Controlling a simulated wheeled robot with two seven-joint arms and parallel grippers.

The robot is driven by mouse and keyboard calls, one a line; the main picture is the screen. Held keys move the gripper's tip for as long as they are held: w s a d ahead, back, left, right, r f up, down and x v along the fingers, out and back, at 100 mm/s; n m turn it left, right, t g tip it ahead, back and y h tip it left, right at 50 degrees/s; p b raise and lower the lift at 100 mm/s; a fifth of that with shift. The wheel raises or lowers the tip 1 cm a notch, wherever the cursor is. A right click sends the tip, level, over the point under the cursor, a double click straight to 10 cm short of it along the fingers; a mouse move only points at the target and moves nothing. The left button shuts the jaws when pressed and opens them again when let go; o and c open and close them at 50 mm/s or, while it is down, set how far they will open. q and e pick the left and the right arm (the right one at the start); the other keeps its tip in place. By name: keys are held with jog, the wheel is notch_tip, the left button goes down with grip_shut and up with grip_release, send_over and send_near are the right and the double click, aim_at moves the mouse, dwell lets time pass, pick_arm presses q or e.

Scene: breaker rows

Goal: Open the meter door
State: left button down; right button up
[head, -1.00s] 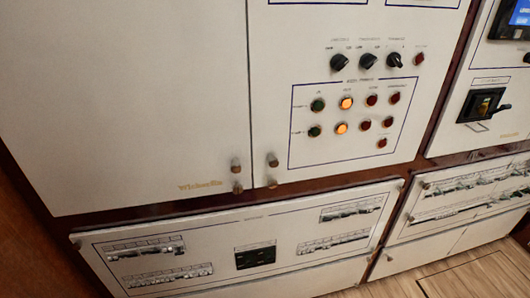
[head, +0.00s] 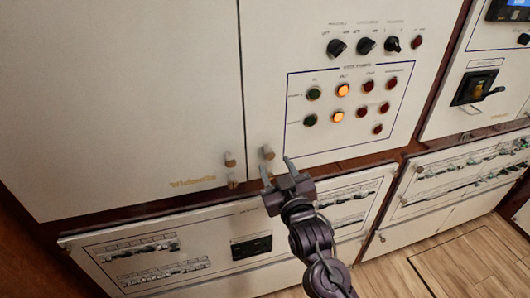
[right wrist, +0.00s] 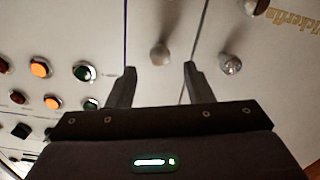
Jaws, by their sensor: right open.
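Two pale cabinet doors meet at a vertical seam in the head view; no readable label shows which is the meter door. The right door (head: 262,90) carries switches and indicator lights, and has a small round knob (head: 268,152) near its lower left corner. My right gripper (head: 276,165) is open and empty, just below the right door's knob. In the right wrist view that knob (right wrist: 160,53) appears between the fingertips (right wrist: 160,68), not gripped. My left gripper is out of view.
Another knob (head: 233,181) sits just below the left door's knob. A lower breaker panel (head: 205,245) lies beneath the doors, behind my right arm. A further cabinet (head: 460,110) with a black handle stands at right. Wooden floor (head: 440,270) is clear at lower right.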

aim_at(270, 156)
jog(key=p+x, duration=0.1)
jog(key=x, duration=0.5)
jog(key=shift+c, duration=0.2)
grip_shut()
